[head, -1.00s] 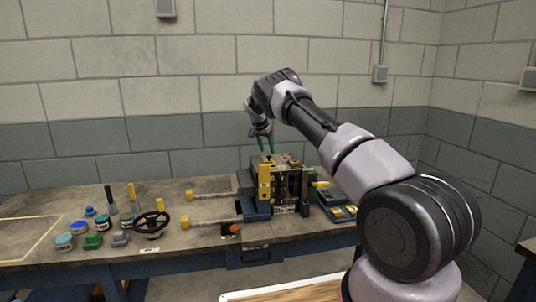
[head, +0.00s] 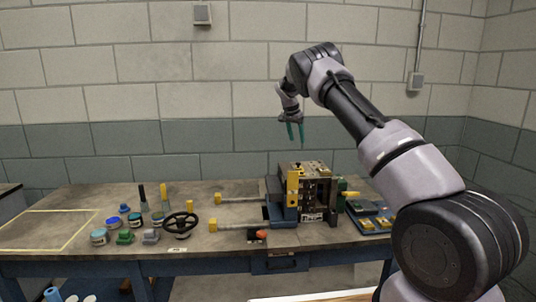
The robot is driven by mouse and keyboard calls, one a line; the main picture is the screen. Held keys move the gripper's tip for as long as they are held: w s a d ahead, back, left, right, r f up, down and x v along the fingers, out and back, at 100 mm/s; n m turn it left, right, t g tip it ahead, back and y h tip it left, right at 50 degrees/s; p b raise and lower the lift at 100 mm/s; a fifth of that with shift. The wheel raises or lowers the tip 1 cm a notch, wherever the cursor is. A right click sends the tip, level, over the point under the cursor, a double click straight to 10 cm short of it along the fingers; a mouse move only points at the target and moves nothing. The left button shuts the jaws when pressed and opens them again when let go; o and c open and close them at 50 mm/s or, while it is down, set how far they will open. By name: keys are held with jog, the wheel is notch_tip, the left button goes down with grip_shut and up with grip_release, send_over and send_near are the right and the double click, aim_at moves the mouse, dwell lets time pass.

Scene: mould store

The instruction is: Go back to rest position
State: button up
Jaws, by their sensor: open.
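My gripper (head: 296,133) has green fingers that point down and stand apart, with nothing between them. It hangs in the air above the mould block (head: 315,190), a dark metal assembly with yellow parts held in a blue vise-like fixture. A clear gap shows between the fingertips and the top of the block. My arm reaches in from the right side of the picture and bends down at the wrist.
The workbench (head: 215,240) carries a black handwheel (head: 181,224), several small jars and coloured parts at left, and a tray (head: 370,215) at right. A yellow outlined area (head: 40,212) is empty. A wall box (head: 415,81) is on the back wall.

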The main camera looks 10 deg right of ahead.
jog(key=s+d+r+n+t+y, duration=0.1)
jog(key=s+d+r+y, duration=0.1)
jog(key=s+r, duration=0.95)
jog(key=s+d+r+t+y, duration=0.1)
jog(key=s+d+r+y, duration=0.15)
jog(key=s+r, duration=0.95)
jog(key=s+a+r+n, duration=0.1)
jog(key=s+r+n, duration=0.1)
jog(key=s, duration=1.5)
jog(key=s+a+f+n+t, duration=0.1)
jog(key=s+f, duration=0.1)
jog(key=s, duration=0.6)
jog(key=s+a+f+n+t, duration=0.1)
jog(key=s+f, duration=0.2)
jog(key=s, duration=0.4)
jog(key=shift+s+a+f, duration=0.25)
jog(key=shift+s+f, duration=0.05)
jog(key=shift+s, duration=0.05)
